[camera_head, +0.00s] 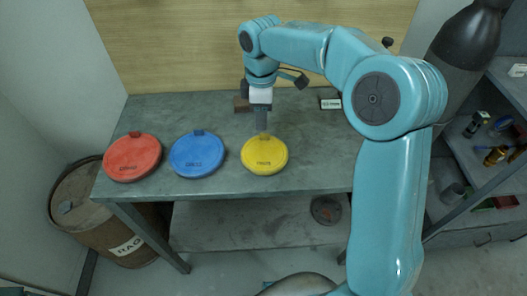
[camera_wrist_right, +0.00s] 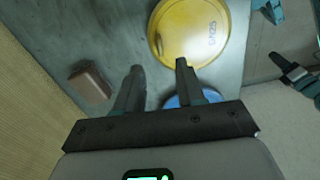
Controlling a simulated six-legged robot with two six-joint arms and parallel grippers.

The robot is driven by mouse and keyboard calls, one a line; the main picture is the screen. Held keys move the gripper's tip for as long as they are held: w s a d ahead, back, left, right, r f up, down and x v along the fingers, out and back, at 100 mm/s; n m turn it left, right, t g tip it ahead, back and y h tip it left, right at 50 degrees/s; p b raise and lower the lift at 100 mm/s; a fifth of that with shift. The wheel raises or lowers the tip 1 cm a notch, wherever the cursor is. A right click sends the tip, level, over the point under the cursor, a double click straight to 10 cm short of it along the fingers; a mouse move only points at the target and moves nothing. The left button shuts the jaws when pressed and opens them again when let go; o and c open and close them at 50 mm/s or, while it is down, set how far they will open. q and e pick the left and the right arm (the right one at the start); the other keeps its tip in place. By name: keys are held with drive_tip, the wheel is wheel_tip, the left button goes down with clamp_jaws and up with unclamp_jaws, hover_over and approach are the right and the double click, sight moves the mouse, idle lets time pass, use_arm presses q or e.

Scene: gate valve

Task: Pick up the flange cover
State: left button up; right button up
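Three round flange covers lie in a row on the grey workbench: red (camera_head: 132,158), blue (camera_head: 197,155) and yellow (camera_head: 264,156). Each has a small tab at its back edge. My right gripper (camera_head: 262,128) points down at the back edge of the yellow cover, by its tab. In the right wrist view my right gripper (camera_wrist_right: 160,66) has its fingers apart with nothing held between them. The yellow cover (camera_wrist_right: 188,30) lies just beyond the fingertips, and part of the blue cover (camera_wrist_right: 187,99) shows behind a finger. I cannot tell whether the fingers touch the yellow cover. My left gripper is out of view.
The workbench (camera_head: 225,185) has free room around the covers. A brown block (camera_head: 242,104) also shows in the right wrist view (camera_wrist_right: 90,83). A small dark-framed box (camera_head: 330,103) lies at the back. A rusty barrel (camera_head: 110,215) stands left, shelving (camera_head: 475,170) right. A wooden wall (camera_head: 170,45) is behind.

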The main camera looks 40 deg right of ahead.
sight(263, 134)
drive_tip(key=shift+w+a+f, duration=0.1)
drive_tip(key=shift+a+f, duration=0.05)
drive_tip(key=shift+f, duration=0.3)
drive_tip(key=f, duration=0.5)
drive_tip(key=shift+d+f, duration=0.2)
drive_tip(key=shift+f, duration=0.05)
drive_tip(key=shift+s+d+r, duration=0.1)
drive_tip(key=shift+s, duration=0.2)
drive_tip(key=shift+w, duration=0.1)
clamp_jaws()
